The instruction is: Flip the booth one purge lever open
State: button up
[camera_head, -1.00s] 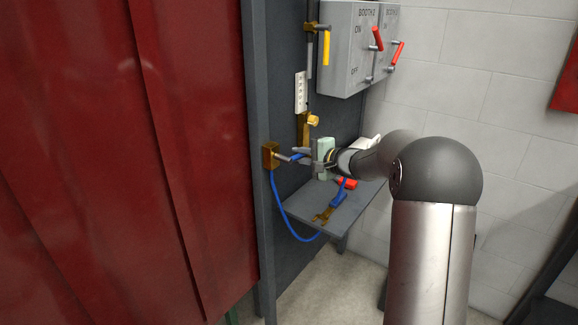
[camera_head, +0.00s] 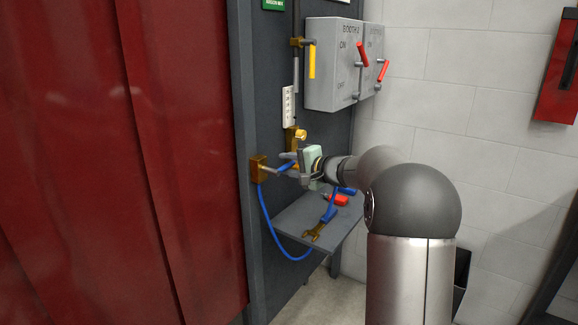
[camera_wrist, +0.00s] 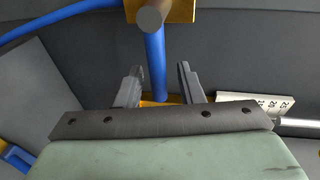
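A brass valve block (camera_head: 258,168) sits on the dark post at the curtain's edge, with a grey stub and a blue lever (camera_head: 287,167) beside it. I take this blue lever for the purge lever; no label on it is readable. In the wrist view the blue lever (camera_wrist: 155,62) runs down from the brass block (camera_wrist: 180,9), behind the protruding grey stub. My gripper (camera_head: 291,169) is at the lever. In the wrist view its two fingers (camera_wrist: 160,75) are apart, with the lever showing between them and a gap on both sides. Contact is not visible.
A yellow lever (camera_head: 312,60) and grey switch boxes with red handles (camera_head: 335,70) are above. A shelf (camera_head: 290,217) with tools is below. A blue hose (camera_head: 273,235) loops under the block.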

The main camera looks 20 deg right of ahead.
jog(key=b+v, duration=0.1)
jog(key=v, duration=1.6)
jog(key=shift+s, duration=0.2)
jog(key=shift+d, duration=0.15)
jog(key=s+a+f+n+g+p, duration=0.2)
jog(key=s+a+n+g+p, duration=0.25)
jog(key=a, duration=0.55)
jog(key=s+a+f+n+g+p, duration=0.1)
jog(key=s+a+f+g+p, duration=0.3)
jog(key=s+a, duration=0.5)
jog(key=s+a+f+n+g+h+p, duration=0.1)
jog(key=s+n+g+h+p, duration=0.1)
jog(key=s, duration=0.6)
jog(key=s+a+f+n+g+h+p, duration=0.1)
jog(key=s+n+g+h+p, duration=0.2)
jog(key=s, duration=0.5)
jog(key=shift+a+f+n+h, duration=0.25)
jog(key=shift+f+n+h, duration=0.15)
jog(key=shift+n+h, duration=0.65)
